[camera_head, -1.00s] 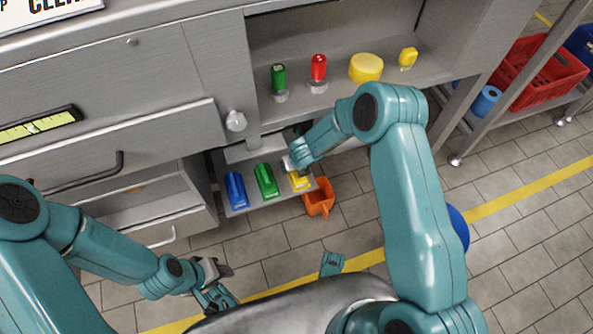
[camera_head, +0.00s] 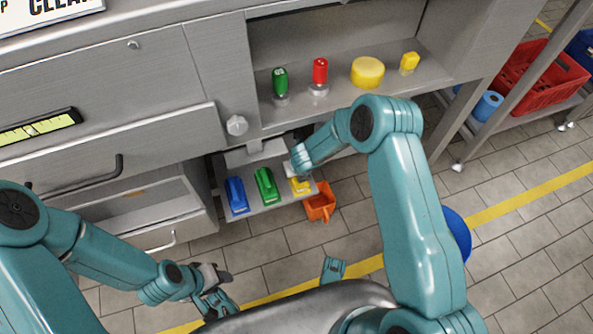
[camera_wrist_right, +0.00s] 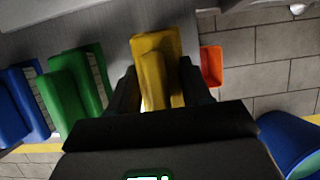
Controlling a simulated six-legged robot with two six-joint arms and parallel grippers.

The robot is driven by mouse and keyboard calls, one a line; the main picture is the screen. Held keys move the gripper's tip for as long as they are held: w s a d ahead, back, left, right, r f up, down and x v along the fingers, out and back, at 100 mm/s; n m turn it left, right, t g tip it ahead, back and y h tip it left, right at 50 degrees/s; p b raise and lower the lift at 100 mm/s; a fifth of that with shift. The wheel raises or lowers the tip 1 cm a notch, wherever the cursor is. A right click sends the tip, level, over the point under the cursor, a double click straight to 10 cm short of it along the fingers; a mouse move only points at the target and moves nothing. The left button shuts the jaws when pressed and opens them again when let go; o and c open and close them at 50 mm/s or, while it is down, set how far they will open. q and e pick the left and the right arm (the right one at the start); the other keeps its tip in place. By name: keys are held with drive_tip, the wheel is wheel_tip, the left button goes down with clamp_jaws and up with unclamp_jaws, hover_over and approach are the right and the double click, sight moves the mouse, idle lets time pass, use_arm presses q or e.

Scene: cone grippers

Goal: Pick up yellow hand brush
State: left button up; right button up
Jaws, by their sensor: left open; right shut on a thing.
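The yellow hand brush (camera_head: 299,186) lies at the right end of a low grey shelf, beside a green one and a blue one. In the right wrist view the yellow hand brush (camera_wrist_right: 156,62) sits between the two dark fingers of my right gripper (camera_wrist_right: 160,90), which is shut on it. In the head view my right gripper (camera_head: 293,172) is mostly hidden behind its own wrist. I cannot tell whether the brush is clear of the shelf. My left gripper (camera_head: 222,288) is open and empty, low over the floor at the lower left.
The green brush (camera_head: 266,186) and blue brush (camera_head: 237,195) are left of the yellow one on the low shelf (camera_head: 258,206). An orange dustpan-like container (camera_head: 320,202) is just right. Bottles and a yellow tub (camera_head: 367,72) stand on the shelf above. A blue round container (camera_head: 457,236) is on the floor.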

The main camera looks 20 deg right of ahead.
drive_tip(key=shift+r+p, duration=0.35)
drive_tip(key=shift+r, duration=0.4)
drive_tip(key=s+b, duration=0.1)
drive_tip(key=s, duration=0.1)
drive_tip(key=s+b, duration=0.1)
drive_tip(key=s, duration=0.1)
drive_tip(key=s+b, duration=0.1)
drive_tip(key=s, duration=0.1)
drive_tip(key=shift+s+d+f, duration=0.1)
drive_tip(key=shift+s+f, duration=0.05)
drive_tip(key=shift+f, duration=0.25)
drive_tip(key=s, duration=1.1)
drive_tip(key=shift+s+d+r, duration=0.2)
drive_tip(key=shift+s, duration=0.2)
